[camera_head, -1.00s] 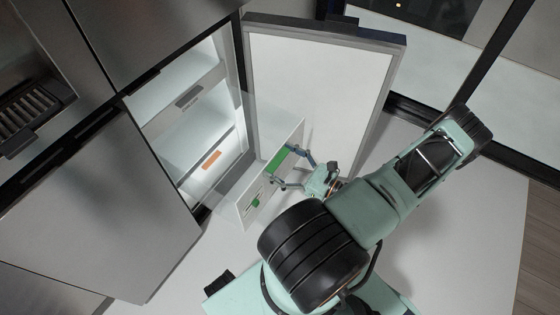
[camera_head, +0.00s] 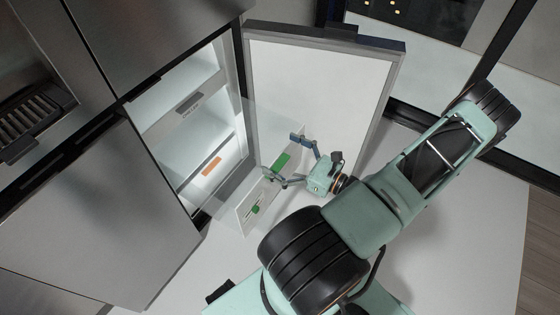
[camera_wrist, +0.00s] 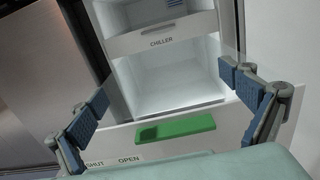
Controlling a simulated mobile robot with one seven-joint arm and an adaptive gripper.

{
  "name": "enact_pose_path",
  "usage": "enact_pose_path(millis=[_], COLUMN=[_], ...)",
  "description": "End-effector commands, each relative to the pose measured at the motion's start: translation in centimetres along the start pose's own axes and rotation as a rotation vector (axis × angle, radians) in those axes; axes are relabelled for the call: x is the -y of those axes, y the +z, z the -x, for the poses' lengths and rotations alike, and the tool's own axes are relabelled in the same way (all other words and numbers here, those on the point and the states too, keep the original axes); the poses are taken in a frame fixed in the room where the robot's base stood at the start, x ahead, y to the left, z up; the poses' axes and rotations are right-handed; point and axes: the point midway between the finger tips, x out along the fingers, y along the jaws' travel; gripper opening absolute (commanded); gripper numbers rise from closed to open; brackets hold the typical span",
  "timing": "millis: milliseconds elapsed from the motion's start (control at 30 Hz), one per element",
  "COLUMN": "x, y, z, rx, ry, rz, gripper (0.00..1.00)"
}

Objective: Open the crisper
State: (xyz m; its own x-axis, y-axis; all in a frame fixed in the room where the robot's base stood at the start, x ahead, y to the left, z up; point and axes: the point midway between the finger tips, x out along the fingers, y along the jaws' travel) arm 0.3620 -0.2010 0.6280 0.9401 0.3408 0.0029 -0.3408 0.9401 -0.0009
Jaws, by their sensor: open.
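The crisper is a clear-sided drawer standing well out of the fridge. Its white front (camera_head: 245,216) has a green bar handle (camera_head: 281,162) and a small green piece (camera_head: 256,208) lower down. In the wrist view the drawer front (camera_wrist: 222,126) crosses the lower picture, with the green handle (camera_wrist: 175,128) in its middle and the words SHUT and OPEN at lower left. My gripper (camera_head: 282,156) is open at the handle, its fingers spread to either side. In the wrist view, my gripper (camera_wrist: 165,94) has a gap between its fingers and the handle.
The fridge door (camera_head: 318,95) stands open behind the drawer. A drawer marked CHILLER (camera_wrist: 162,40) sits inside, above a lit empty space. An orange label (camera_head: 211,166) shows inside the fridge. A closed steel panel (camera_head: 95,215) is at left. Pale floor (camera_head: 460,230) lies clear at right.

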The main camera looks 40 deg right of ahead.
Motion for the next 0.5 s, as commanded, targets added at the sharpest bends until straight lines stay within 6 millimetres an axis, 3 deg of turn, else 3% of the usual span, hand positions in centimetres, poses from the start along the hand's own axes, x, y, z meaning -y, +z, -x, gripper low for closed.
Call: enact_pose_path(millis=[200,500], x=[0.0,0.0], y=[2.1,2.7], z=[0.0,0.0], rx=[0.000,0.001], ry=[0.001,0.000], rz=[-0.001,-0.001], gripper=[0.97,0.97])
